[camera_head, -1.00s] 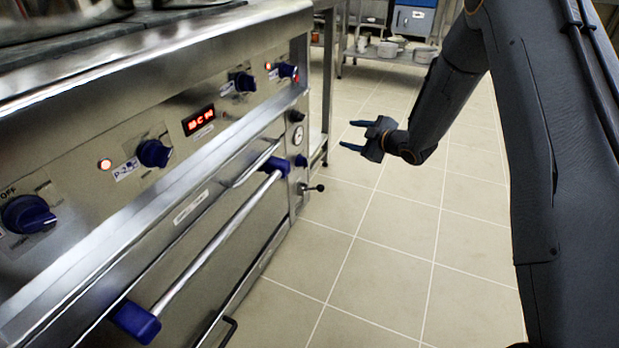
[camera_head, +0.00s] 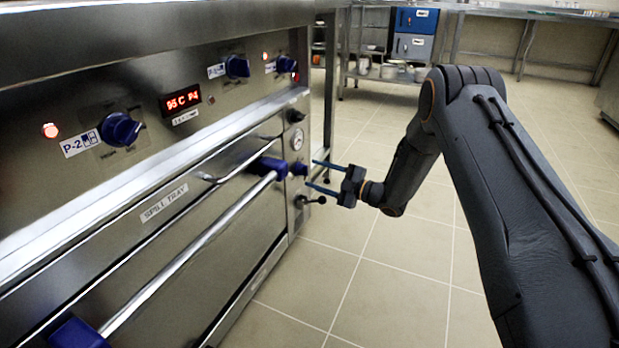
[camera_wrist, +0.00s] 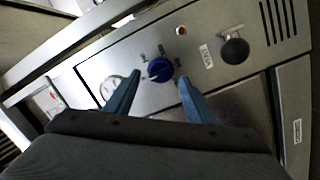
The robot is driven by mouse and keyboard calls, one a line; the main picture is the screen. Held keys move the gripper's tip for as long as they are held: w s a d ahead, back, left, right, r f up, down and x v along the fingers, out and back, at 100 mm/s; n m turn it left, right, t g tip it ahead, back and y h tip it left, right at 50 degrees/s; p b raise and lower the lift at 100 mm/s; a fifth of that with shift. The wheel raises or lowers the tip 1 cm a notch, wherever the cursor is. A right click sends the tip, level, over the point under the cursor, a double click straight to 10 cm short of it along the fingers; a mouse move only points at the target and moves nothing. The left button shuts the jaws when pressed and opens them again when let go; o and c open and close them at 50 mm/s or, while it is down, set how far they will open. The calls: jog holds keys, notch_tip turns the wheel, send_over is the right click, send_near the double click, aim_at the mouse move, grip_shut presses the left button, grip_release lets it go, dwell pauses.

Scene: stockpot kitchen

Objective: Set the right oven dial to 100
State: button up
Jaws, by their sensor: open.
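A blue dial (camera_head: 299,169) sits on the narrow right-hand panel of the steel oven, below a round white gauge (camera_head: 298,139). It also shows in the wrist view (camera_wrist: 160,69), with small marks around it; its setting is too small to read. My gripper (camera_head: 312,174) is open and empty, its two blue fingers pointing at this panel. In the wrist view my fingertips (camera_wrist: 159,79) lie on either side of the dial in the picture, apart from it. The exact gap to the dial is hard to tell.
A black lever knob (camera_head: 312,200) sticks out below the blue dial. The long oven handle (camera_head: 200,245) ends close to its left. Larger blue knobs (camera_head: 121,129) and a red display (camera_head: 180,99) are on the upper panel. The tiled floor (camera_head: 400,270) to the right is clear.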

aim_at(303, 170)
jog(key=shift+b+x, duration=0.5)
jog(key=shift+x, duration=1)
jog(key=shift+c, duration=0.5)
